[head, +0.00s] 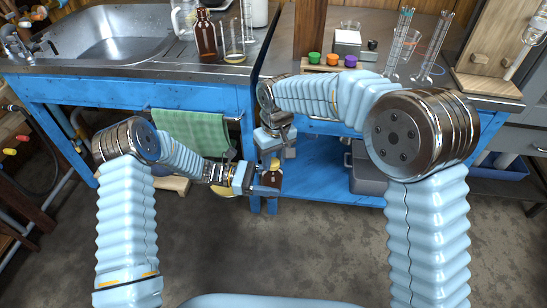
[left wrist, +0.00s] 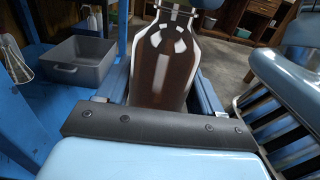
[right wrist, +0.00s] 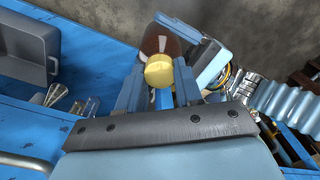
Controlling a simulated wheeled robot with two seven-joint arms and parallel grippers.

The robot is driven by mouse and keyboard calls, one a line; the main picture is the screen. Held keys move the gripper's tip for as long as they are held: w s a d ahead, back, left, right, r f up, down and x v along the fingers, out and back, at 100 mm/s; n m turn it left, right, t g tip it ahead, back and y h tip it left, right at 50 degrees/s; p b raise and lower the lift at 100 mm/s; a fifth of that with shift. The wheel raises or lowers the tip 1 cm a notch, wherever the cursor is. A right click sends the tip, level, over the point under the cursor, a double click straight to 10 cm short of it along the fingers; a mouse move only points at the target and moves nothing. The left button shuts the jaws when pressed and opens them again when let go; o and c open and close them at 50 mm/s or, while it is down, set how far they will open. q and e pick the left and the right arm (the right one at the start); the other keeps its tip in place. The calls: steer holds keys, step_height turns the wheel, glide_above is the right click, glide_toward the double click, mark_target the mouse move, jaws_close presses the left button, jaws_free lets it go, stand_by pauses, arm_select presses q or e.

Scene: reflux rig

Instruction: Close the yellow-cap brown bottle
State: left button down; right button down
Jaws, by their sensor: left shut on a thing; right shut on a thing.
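A brown bottle (head: 272,181) is held upright in front of the blue bench by my left gripper (head: 266,188). In the left wrist view the bottle (left wrist: 163,68) fills the space between the fingers, its neck cut off by the top edge. My right gripper (head: 276,146) is directly above the bottle, pointing down. In the right wrist view the yellow cap (right wrist: 159,72) sits between the right fingers, in line with the brown bottle (right wrist: 160,42) beyond it. Whether the cap touches the bottle's neck or is seated on it, I cannot tell.
Another brown bottle (head: 205,38) and a beaker (head: 235,47) stand beside the sink (head: 115,40). The right bench holds coloured stoppers (head: 332,59) and glass cylinders (head: 433,45). A green towel (head: 190,130) hangs from the left bench. A grey bin (left wrist: 83,62) stands on the lower shelf.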

steer(key=m, duration=0.5)
steer(key=c, duration=0.7)
jaws_free()
steer(key=r, duration=1.2)
steer(key=shift+d, duration=0.25)
